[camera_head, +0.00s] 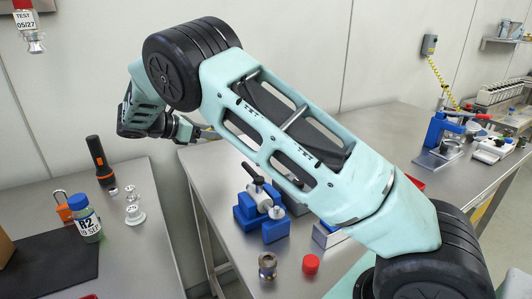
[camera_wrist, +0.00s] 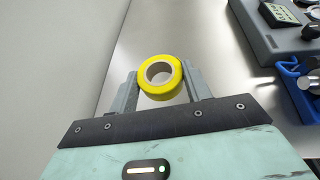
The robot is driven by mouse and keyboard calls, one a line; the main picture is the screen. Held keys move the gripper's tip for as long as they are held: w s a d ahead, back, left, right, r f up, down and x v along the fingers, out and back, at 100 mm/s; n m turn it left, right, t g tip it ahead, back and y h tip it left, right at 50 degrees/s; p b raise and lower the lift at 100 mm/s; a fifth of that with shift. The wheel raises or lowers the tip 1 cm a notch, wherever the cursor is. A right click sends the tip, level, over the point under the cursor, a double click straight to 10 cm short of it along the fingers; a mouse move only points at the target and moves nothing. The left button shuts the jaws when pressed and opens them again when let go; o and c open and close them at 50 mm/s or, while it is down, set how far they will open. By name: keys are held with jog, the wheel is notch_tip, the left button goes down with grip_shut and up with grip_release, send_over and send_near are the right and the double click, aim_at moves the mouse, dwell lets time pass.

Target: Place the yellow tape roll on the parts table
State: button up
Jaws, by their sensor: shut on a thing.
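The yellow tape roll (camera_wrist: 160,92) is between the two fingers of my gripper (camera_wrist: 160,72) in the wrist view. The fingers are shut on its sides, and its round opening faces the camera. Below it is a bare metal tabletop close to a pale wall. In the head view my gripper (camera_head: 203,134) is small, over the back left part of the middle metal table (camera_head: 205,172). I cannot make out the roll in that view, nor the height of the roll above the surface. No label shows which table is the parts table.
The middle table holds a blue clamp (camera_head: 262,212), a red cap (camera_head: 311,264) and a metal fitting (camera_head: 267,266). A grey device (camera_wrist: 285,30) stands right of the roll. The left table (camera_head: 150,245) holds a flashlight (camera_head: 101,162) and a labelled bottle (camera_head: 88,222). The wall is close behind.

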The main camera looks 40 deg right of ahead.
aim_at(213, 168)
notch_tip(213, 168, down, 10)
jog(key=shift+r+p, duration=0.1)
jog(key=shift+p, duration=0.3)
jog(key=shift+f, duration=0.25)
jog(key=o, duration=0.9)
jog(key=shift+o, duration=0.2)
